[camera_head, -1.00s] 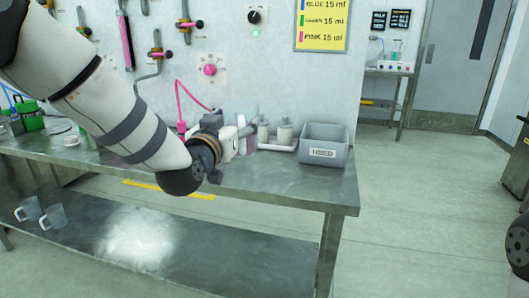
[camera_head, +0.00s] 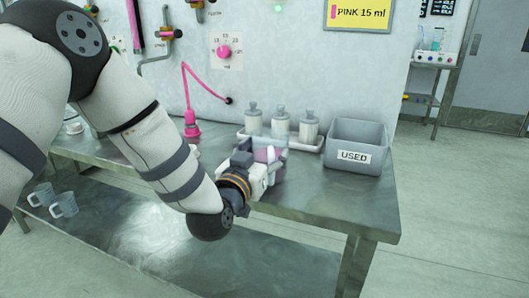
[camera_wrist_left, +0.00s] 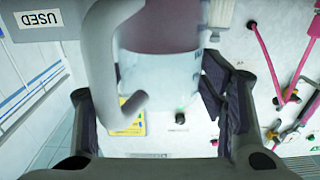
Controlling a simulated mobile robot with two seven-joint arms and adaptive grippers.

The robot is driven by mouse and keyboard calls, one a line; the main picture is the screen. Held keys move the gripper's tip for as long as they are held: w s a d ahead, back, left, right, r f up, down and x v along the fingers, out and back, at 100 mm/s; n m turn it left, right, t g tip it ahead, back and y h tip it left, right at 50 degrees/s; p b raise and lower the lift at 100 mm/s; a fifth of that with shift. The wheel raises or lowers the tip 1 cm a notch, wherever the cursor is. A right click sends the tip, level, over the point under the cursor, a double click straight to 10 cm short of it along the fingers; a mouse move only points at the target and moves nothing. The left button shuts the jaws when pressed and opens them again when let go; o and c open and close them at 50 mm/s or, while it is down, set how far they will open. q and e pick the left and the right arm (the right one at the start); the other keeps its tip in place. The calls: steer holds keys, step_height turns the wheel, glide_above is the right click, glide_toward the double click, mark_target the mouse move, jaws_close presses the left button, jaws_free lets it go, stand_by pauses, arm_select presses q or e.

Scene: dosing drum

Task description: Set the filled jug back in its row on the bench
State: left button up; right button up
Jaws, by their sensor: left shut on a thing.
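The jug (camera_head: 270,154) is clear, with pink liquid showing in it. My left gripper (camera_head: 262,172) is shut on it, over the front part of the bench (camera_head: 330,205). In the left wrist view the jug (camera_wrist_left: 160,75) fills the middle between the two dark fingers, its grey handle towards the camera. In the head view the gripper hides much of the jug, and I cannot tell whether its base touches the bench. No row of jugs is clear on the bench top; my left arm covers part of it. My right gripper is not in view.
A grey bin marked USED (camera_head: 356,147) stands right of the jug. Behind the jug, a white tray (camera_head: 247,134) holds white bottles (camera_head: 280,124). A pink nozzle (camera_head: 192,127) is at the wall. Two jugs (camera_head: 64,205) sit on the lower shelf. The bench's front right is clear.

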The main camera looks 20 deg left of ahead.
arm_select(q)
steer(key=o, duration=1.7)
steer(key=shift+o, duration=0.6)
